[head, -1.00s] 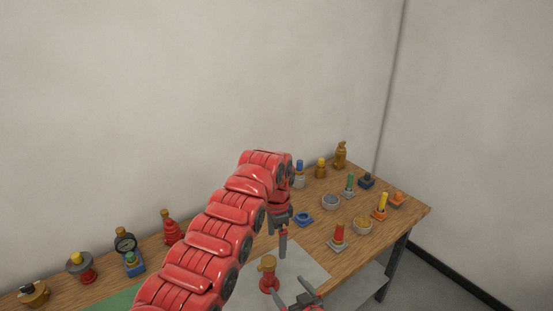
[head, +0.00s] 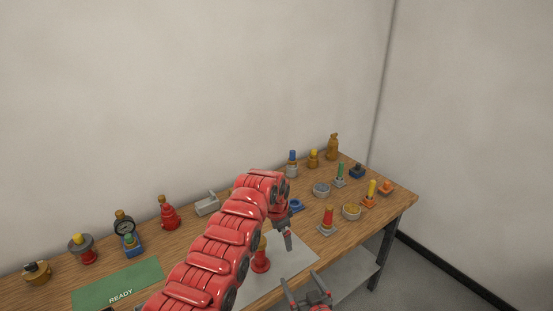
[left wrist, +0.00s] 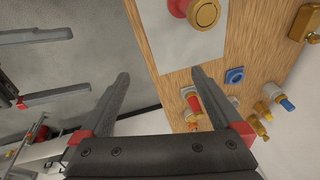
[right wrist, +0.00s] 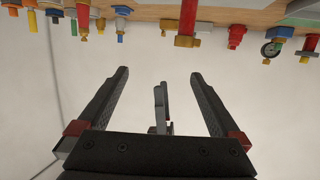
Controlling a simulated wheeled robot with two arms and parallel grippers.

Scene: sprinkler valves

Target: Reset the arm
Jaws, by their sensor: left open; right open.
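My left arm reaches in from the left in the head view, and its gripper (head: 288,241) points down over the light grey mat (head: 297,262). In the left wrist view the left gripper (left wrist: 160,82) is open with nothing between its fingers. A red valve with a brass top (head: 261,258) stands on the mat, partly behind my left arm; it also shows in the left wrist view (left wrist: 197,10). My right gripper (head: 308,295) is low at the front edge of the head view. In the right wrist view the right gripper (right wrist: 158,80) is open and empty.
A green READY mat (head: 118,285) lies at the left of the wooden table. Several valves and fittings line the back, with a grey bracket (head: 207,203) among them.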

